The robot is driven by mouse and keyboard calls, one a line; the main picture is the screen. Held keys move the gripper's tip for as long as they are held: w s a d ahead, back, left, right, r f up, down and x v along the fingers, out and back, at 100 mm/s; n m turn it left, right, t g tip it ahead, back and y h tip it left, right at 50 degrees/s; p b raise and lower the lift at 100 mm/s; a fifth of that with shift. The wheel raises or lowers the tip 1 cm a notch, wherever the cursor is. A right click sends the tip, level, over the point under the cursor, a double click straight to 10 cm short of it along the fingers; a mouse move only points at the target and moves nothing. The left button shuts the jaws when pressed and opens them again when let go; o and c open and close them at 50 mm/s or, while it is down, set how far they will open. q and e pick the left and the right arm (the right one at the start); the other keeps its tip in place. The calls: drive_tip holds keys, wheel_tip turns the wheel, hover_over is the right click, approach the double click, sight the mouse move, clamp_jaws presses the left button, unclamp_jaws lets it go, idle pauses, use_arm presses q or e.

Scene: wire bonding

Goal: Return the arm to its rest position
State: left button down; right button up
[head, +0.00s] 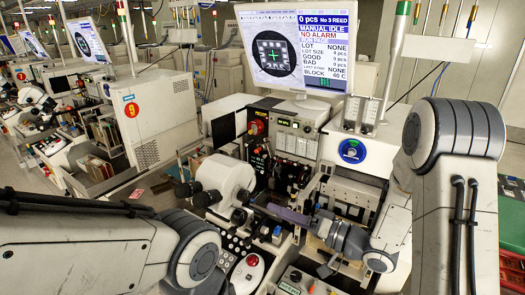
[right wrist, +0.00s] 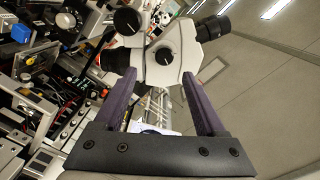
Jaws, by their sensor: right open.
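My right arm comes in from the right in the head view. Its gripper (head: 272,208) points left over the bonding machine, with its dark purple fingers close to the white microscope (head: 222,178). In the right wrist view the two fingers of this gripper (right wrist: 159,82) stand wide apart with nothing held between them. The microscope (right wrist: 165,58) shows beyond the fingertips; I cannot tell whether they touch it. My left arm shows at the lower left of the head view, bent at a grey joint, and its gripper is out of the picture.
A monitor (head: 294,48) stands above the machine. A control panel with a red button (head: 251,261) lies below the microscope. A blue round switch (head: 352,151) is on the white housing at right. More machines (head: 145,120) line the left side. Open floor shows beyond the microscope in the right wrist view.

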wheel_tip(320, 180, down, 6)
drive_tip(key=a+n+g+h+b, duration=0.2)
drive_tip(key=a+n+h+b, duration=0.15)
drive_tip(key=h, duration=0.65)
drive_tip(key=s+n+g+h+b, duration=0.1)
drive_tip(key=s+n+g+h, duration=0.2)
drive_tip(key=s, duration=2.3)
drive_tip(key=n+g, duration=0.1)
drive_tip(key=g, duration=0.4)
drive_tip(key=shift+s+f+g, duration=0.15)
drive_tip(key=shift+f+g, duration=0.15)
drive_tip(key=shift+f, duration=0.1)
